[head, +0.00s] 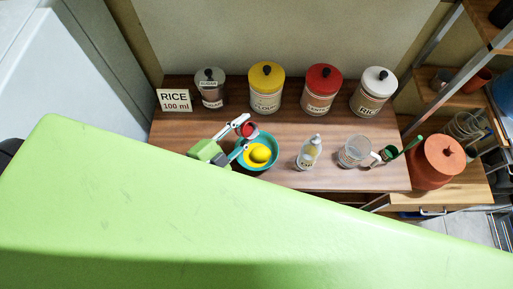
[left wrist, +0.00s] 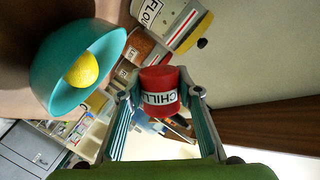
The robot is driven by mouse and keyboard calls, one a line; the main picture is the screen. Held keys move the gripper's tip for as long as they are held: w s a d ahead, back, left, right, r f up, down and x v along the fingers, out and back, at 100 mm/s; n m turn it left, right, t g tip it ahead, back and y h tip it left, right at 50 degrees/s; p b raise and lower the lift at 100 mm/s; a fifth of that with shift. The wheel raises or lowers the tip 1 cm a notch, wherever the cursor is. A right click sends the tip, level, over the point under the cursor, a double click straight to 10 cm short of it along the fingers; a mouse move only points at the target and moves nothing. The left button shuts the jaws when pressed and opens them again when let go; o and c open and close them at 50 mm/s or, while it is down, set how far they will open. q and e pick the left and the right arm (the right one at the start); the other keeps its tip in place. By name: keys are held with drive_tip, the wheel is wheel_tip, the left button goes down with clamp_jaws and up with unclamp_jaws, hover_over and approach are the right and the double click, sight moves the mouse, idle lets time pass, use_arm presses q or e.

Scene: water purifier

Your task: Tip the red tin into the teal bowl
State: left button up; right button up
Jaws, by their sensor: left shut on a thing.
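The red tin (left wrist: 160,88), labelled CHILLI, is held between the fingers of my left gripper (left wrist: 158,98) in the left wrist view. In the head view the tin (head: 248,130) is at the back left edge of the teal bowl (head: 243,165), with my left gripper (head: 241,133) shut on it. The tin looks tilted over compared with the standing canisters; its mouth is not clear. The bowl also shows in the left wrist view (left wrist: 48,75), apart from the tin. A yellow round fruit (head: 261,154) lies in the bowl. My right gripper is out of view.
Canisters line the back: grey (head: 209,88), yellow flour (head: 266,88), red (head: 321,90) and white rice (head: 371,92). A bottle (head: 309,153), a clear jug (head: 355,151) and a green scoop (head: 391,152) stand right of the bowl. An orange pot (head: 436,163) stands farther right.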

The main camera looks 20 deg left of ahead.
use_arm(q)
drive_tip(key=shift+f+m+t+y+b, duration=0.35)
drive_tip(key=shift+f+m+b, duration=0.75)
drive_tip(key=shift+b, duration=1.1)
idle(2.3)
drive_tip(key=shift+d+r+m+b, duration=0.15)
drive_tip(key=shift+r+m+b, duration=0.55)
drive_tip(key=shift+m, duration=0.3)
idle(1.5)
drive_tip(key=shift+f+m+b, duration=0.3)
drive_tip(key=shift+b, duration=0.05)
idle(0.7)
